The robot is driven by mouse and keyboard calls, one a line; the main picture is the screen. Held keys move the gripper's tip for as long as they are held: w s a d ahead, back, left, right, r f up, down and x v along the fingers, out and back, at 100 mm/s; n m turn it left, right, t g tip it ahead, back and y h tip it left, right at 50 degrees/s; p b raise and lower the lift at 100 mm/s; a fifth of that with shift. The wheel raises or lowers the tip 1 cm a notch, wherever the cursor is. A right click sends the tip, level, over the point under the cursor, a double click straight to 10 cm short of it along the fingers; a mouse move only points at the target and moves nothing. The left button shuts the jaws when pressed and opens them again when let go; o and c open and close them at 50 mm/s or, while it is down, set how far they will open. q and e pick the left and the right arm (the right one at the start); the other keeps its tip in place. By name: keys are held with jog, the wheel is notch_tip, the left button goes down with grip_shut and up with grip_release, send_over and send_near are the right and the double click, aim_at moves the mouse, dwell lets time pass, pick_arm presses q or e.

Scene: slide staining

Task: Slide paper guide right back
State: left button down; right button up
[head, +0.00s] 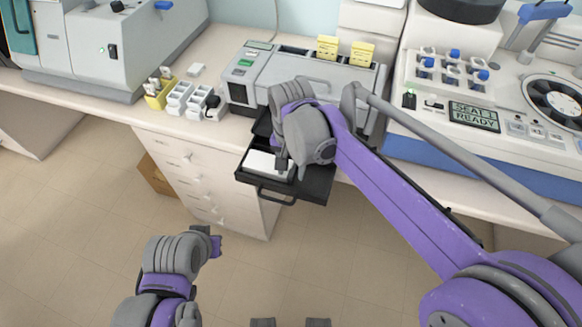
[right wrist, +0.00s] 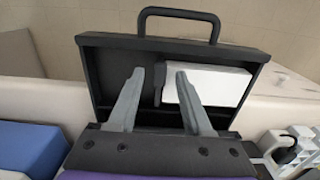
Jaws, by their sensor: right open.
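A black tray (head: 317,185) is pulled out from the front of a grey machine (head: 305,75). White paper (head: 262,163) lies in its left part; it also shows at the right in the right wrist view (right wrist: 222,84). A thin dark upright piece, seemingly the paper guide (right wrist: 159,84), stands at the paper's edge. My right gripper (right wrist: 160,74) is open over the tray, one finger on each side of that piece; contact cannot be told. In the head view my right gripper (head: 282,163) hides part of the tray. My left gripper (head: 215,246) is low, away from the tray.
The tray's handle (head: 275,197) juts out over white drawers (head: 205,180). Left of the machine stand white racks (head: 185,98) and a yellow rack (head: 157,97). A control panel reading "SEAL? READY" (head: 474,116) is on the right. The floor in front is clear.

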jog(key=shift+c, duration=0.2)
grip_shut()
jog(key=shift+d, duration=0.1)
dwell(1.0)
